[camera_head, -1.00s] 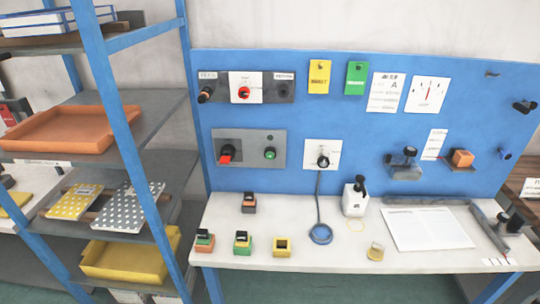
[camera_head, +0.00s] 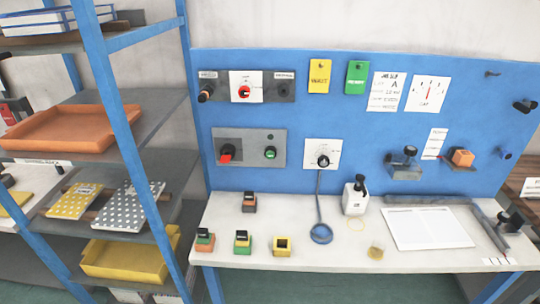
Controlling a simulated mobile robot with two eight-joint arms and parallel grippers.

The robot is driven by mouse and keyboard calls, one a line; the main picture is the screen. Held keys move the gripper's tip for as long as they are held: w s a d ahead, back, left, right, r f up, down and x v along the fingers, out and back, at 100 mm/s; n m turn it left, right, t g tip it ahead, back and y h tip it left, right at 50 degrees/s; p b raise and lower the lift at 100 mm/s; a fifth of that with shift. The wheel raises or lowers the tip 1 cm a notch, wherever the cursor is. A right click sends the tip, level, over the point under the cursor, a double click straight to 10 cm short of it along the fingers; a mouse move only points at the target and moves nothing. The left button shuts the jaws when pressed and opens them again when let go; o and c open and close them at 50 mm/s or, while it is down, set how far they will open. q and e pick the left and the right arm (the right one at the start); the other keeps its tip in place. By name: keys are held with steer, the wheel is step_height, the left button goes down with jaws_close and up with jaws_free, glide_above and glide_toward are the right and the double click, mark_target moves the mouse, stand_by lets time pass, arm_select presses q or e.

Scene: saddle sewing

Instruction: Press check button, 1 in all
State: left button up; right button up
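A green round button (camera_head: 270,153) sits on a grey plate (camera_head: 249,148) on the blue wall panel. A red-tipped black switch (camera_head: 227,153) is to its left on the same plate. I cannot read a label that names the check button. Above, a white plate carries a red knob (camera_head: 243,91), with a black knob (camera_head: 206,93) to its left and a dark round part (camera_head: 284,90) to its right. A black dial (camera_head: 323,160) sits on a white plate. Neither of my grippers is in view.
A blue-framed shelf (camera_head: 123,110) with an orange tray (camera_head: 70,129) stands at left.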

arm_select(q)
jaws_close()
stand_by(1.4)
